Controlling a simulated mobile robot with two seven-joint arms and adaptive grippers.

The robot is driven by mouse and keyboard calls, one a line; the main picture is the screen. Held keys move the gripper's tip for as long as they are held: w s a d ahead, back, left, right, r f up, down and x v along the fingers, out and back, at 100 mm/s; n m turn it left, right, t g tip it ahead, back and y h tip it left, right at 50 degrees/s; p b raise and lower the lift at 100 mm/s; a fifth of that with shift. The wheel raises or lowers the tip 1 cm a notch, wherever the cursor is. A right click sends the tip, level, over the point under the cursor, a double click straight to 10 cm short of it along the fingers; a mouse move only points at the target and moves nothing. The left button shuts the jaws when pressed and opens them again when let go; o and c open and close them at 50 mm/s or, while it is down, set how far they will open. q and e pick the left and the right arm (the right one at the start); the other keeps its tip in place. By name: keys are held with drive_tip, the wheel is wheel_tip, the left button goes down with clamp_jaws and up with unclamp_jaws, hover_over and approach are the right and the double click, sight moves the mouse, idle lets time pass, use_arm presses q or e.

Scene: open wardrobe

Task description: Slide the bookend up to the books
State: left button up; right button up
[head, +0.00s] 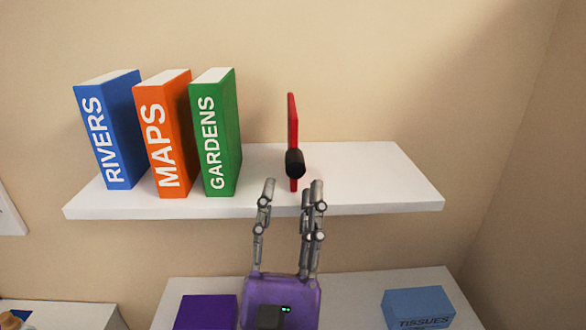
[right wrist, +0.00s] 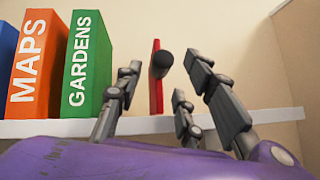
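The red bookend (head: 293,112) with a black knob (head: 295,163) stands upright on the white shelf (head: 370,185), to the right of the books and apart from them. Three books stand on the shelf: blue RIVERS (head: 110,135), orange MAPS (head: 163,140) and green GARDENS (head: 217,135). My right gripper (head: 289,188) is open and empty, with its fingers pointing up at the shelf's front edge, just below and in front of the knob. In the right wrist view the bookend (right wrist: 156,92) and knob (right wrist: 161,63) show between the spread fingers. My left gripper is not in view.
A lower white surface (head: 350,295) holds a blue tissue box (head: 419,308) at right and a purple box (head: 205,311) at left. Bare shelf lies right of the bookend and between it and the green book. A wall closes the right side.

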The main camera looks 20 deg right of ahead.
sight(292, 177)
drive_tip(key=p+x, duration=0.1)
drive_tip(key=x, duration=0.2)
drive_tip(key=shift+r, duration=0.15)
drive_tip(key=shift+w+r, duration=0.2)
drive_tip(key=shift+w+d, duration=0.15)
drive_tip(key=c, duration=0.8)
clamp_jaws()
use_arm(q)
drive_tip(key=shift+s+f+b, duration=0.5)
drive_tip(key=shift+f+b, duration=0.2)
drive_tip(key=shift+b, duration=0.5)
use_arm(e)
drive_tip(key=shift+w+a, duration=0.35)
drive_tip(key=shift+a, duration=0.9)
drive_tip(key=shift+w+a, duration=0.35)
drive_tip(key=shift+a, duration=0.95)
drive_tip(key=shift+w+a, duration=0.4)
drive_tip(key=shift+a, duration=0.85)
